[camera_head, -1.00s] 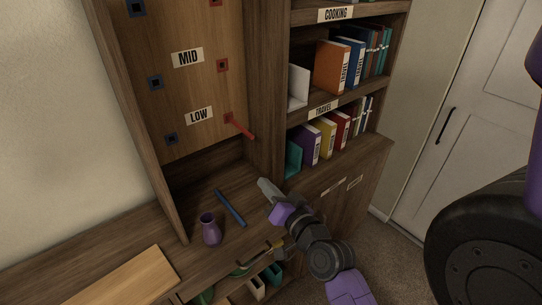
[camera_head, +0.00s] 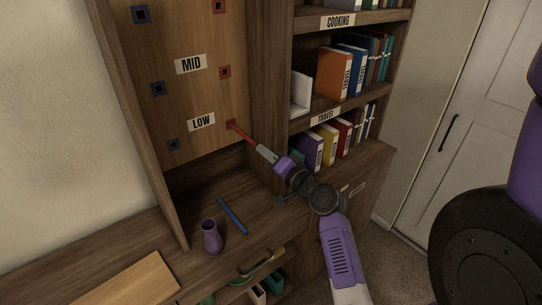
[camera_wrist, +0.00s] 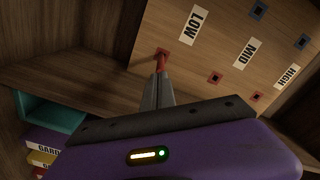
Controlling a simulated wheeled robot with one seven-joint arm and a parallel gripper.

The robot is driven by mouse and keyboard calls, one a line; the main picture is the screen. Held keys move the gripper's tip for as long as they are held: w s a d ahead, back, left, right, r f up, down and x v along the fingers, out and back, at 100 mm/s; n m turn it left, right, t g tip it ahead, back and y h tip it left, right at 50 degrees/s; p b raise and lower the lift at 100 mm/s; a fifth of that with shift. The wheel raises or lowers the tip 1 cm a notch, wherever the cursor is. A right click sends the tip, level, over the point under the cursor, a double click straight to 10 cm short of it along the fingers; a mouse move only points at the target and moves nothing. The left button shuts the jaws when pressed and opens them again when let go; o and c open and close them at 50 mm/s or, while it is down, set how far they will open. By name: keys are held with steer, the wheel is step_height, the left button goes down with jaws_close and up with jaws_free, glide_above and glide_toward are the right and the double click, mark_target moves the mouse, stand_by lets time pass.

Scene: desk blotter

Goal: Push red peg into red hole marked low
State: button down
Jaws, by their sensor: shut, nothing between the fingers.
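The red peg (camera_head: 241,134) sticks out of the red hole (camera_head: 231,125) beside the LOW label (camera_head: 201,121) on the upright wooden board. My gripper (camera_head: 265,153) is shut, with its fingertips at the outer end of the peg and in line with it. In the wrist view the red peg (camera_wrist: 161,63) runs from the red hole (camera_wrist: 163,51) to the closed fingertips (camera_wrist: 160,76). The fingers partly hide the peg's outer end there, so I cannot tell whether they touch it. Much of the peg still shows outside the board.
Other red and blue holes line the board, with a MID label (camera_head: 191,64) above. A blue peg (camera_head: 231,214) and a purple vase (camera_head: 212,236) stand or lie on the desk below. A bookshelf with books (camera_head: 313,149) is close at the right of my gripper.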

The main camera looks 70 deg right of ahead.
steer(key=shift+x, duration=0.95)
steer(key=shift+w+d, duration=0.1)
steer(key=shift+w, duration=0.1)
steer(key=b+v, duration=0.2)
steer(key=v, duration=0.8)
steer(key=shift+s+a, duration=0.2)
steer(key=shift+s, duration=0.05)
